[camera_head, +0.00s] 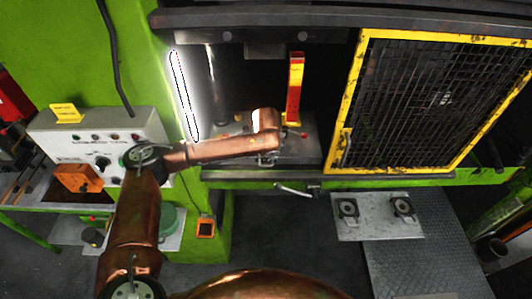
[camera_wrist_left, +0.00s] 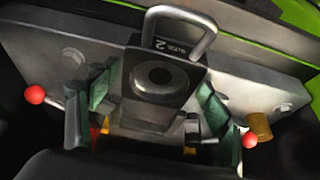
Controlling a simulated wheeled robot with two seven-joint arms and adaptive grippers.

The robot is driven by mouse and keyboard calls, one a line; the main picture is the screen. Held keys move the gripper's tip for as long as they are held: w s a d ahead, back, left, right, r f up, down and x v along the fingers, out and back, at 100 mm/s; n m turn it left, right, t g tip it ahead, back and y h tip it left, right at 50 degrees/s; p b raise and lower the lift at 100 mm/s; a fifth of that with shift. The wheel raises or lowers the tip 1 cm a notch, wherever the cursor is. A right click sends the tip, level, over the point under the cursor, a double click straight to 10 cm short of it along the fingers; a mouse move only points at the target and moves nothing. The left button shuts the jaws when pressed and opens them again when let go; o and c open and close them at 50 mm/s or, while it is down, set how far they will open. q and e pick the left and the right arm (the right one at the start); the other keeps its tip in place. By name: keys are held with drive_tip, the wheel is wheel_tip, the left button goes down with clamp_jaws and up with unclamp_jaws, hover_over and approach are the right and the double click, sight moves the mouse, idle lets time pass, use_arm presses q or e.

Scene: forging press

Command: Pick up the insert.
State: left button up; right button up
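The insert (camera_wrist_left: 150,108), a dark block with a round hole, a "2" label and a metal loop handle at its far end, sits in the press and shows in the left wrist view. My left gripper (camera_wrist_left: 153,100) is open, with one finger on each side of the block. I see gaps between fingers and block; contact is not clear. In the head view my left gripper (camera_head: 267,160) is low over the press bed, under the copper wrist, and the insert is hidden there. My right gripper is in neither view.
Red-knobbed levers (camera_wrist_left: 35,95) flank the block. A red and yellow post (camera_head: 294,90) stands behind the wrist. A yellow-framed mesh guard (camera_head: 430,100) is at the right. A control box (camera_head: 100,140) is at the left. A grey plate with two round fittings (camera_head: 375,228) is at the lower right.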

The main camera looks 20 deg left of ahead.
use_arm(q)
drive_tip(key=c, duration=1.7)
drive_tip(key=shift+w+r, duration=0.2)
